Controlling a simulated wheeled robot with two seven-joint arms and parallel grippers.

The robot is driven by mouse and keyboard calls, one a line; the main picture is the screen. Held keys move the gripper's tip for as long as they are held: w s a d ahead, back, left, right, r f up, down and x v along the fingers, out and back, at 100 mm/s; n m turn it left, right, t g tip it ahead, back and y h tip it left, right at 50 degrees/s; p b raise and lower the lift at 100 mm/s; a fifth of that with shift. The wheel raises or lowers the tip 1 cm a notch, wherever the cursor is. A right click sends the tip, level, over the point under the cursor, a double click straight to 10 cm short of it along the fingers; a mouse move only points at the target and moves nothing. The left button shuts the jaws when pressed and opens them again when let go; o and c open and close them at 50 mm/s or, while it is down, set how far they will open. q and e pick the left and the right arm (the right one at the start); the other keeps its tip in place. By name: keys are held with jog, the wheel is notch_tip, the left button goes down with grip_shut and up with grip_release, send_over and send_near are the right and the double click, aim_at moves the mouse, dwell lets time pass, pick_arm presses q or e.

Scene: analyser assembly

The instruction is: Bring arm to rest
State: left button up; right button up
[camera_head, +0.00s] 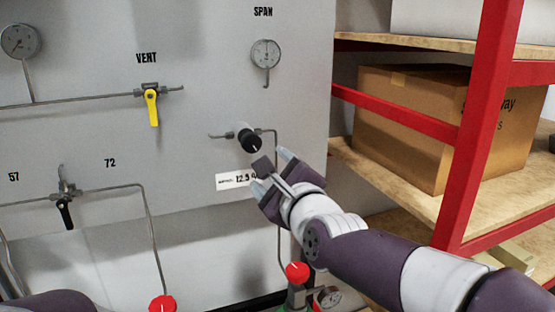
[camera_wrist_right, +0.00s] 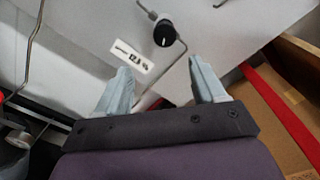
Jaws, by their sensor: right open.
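My right arm comes in from the lower right in the head view. Its gripper (camera_head: 272,172) is open and empty, just below and to the right of a black knob (camera_head: 249,140) on the grey panel. In the right wrist view the two fingers of the gripper (camera_wrist_right: 160,88) stand apart with nothing between them. The black knob (camera_wrist_right: 164,33) shows beyond the fingertips, apart from them. A white label (camera_head: 233,181) sits under the knob, partly behind the gripper. Part of my left arm shows at the lower left; its gripper is out of view.
A red-framed shelf (camera_head: 480,125) with a cardboard box (camera_head: 405,125) stands right of the panel, close to my right arm. The panel carries a yellow VENT handle (camera_head: 151,107), a black lever (camera_head: 65,213) and a SPAN gauge (camera_head: 265,54). Red-topped valves (camera_head: 297,271) stand below.

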jog(key=s+d+f+n+g+h+p, duration=0.1)
jog(key=s+d+f+n+g, duration=0.2)
jog(key=f+n, duration=0.35)
jog(key=s+d+f+n+g+h+p, duration=0.1)
jog(key=s+d+f+n+g+h, duration=0.2)
jog(key=f+n, duration=0.4)
jog(key=s+d+f+n+g+p, duration=0.1)
jog(key=s+d+f+n+g, duration=0.25)
jog(key=f+n, duration=0.4)
jog(key=s+d+f+g+h+p, duration=0.2)
jog(key=s+d+f+g+p, duration=0.2)
jog(key=s+d, duration=0.6)
notch_tip(320, 180, down, 3)
jog(key=shift+s+r+n+g+h, duration=0.1)
jog(key=shift+s+n+g+h, duration=0.25)
jog(key=shift+s+g, duration=0.45)
jog(key=shift+d, duration=0.1)
